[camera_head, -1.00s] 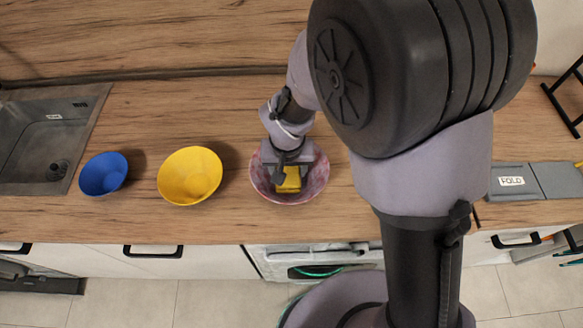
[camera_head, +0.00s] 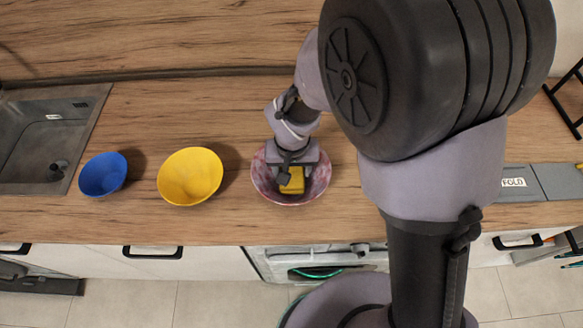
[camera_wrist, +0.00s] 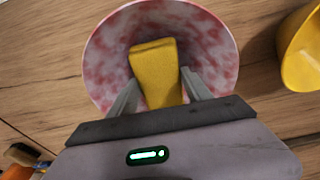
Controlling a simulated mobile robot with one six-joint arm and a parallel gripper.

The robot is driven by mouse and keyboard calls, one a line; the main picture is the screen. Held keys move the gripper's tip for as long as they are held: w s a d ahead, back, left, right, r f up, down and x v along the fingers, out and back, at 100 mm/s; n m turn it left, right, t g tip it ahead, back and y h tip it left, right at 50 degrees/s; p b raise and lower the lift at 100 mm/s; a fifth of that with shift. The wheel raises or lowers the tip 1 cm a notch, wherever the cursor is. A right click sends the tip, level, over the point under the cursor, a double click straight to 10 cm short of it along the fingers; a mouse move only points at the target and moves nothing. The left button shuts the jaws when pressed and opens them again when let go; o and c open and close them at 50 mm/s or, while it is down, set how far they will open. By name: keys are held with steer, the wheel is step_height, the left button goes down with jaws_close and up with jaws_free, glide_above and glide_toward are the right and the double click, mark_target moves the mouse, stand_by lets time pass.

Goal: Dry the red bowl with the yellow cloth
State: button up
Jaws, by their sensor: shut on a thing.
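The red bowl (camera_head: 262,185) stands on the wooden counter and looks mottled red and pale pink. Its inside also fills much of the wrist view (camera_wrist: 105,60). My gripper (camera_head: 292,178) points down into this bowl and is shut on the folded yellow cloth (camera_head: 293,185). In the wrist view the yellow cloth (camera_wrist: 156,75) sits between the two fingers of my gripper (camera_wrist: 160,88), over the bowl's inside. I cannot tell whether the cloth touches the bowl's surface. My wrist hides the back of the bowl in the head view.
A yellow bowl (camera_head: 190,176) stands left of the red bowl, and a blue bowl (camera_head: 103,174) stands farther left. A sink (camera_head: 40,140) is at the far left. A grey board labelled FOLD (camera_head: 513,183) lies at the right. The counter behind the bowls is clear.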

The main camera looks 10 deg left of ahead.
steer(key=shift+s+a+f+b, duration=0.1)
steer(key=shift+s+a+b, duration=0.1)
steer(key=shift+a, duration=0.2)
steer(key=shift+s+a+f+b, duration=0.1)
steer(key=shift+a+b, duration=0.05)
steer(key=shift+a, duration=0.25)
steer(key=shift+d, duration=0.1)
steer(key=shift+w+d+r, duration=0.1)
steer(key=shift+w+d, duration=0.05)
steer(key=shift+d, duration=0.3)
steer(key=shift+w+d+r, duration=0.1)
steer(key=shift+w+d, duration=0.05)
steer(key=shift+d, duration=0.3)
steer(key=shift+a, duration=0.15)
steer(key=shift+s+a+f+b, duration=0.1)
steer(key=shift+s+a+b, duration=0.05)
steer(key=shift+a, duration=0.3)
steer(key=shift+s+a+f+b, duration=0.1)
steer(key=shift+a+b, duration=0.05)
steer(key=shift+a, duration=0.25)
steer(key=shift+d, duration=0.15)
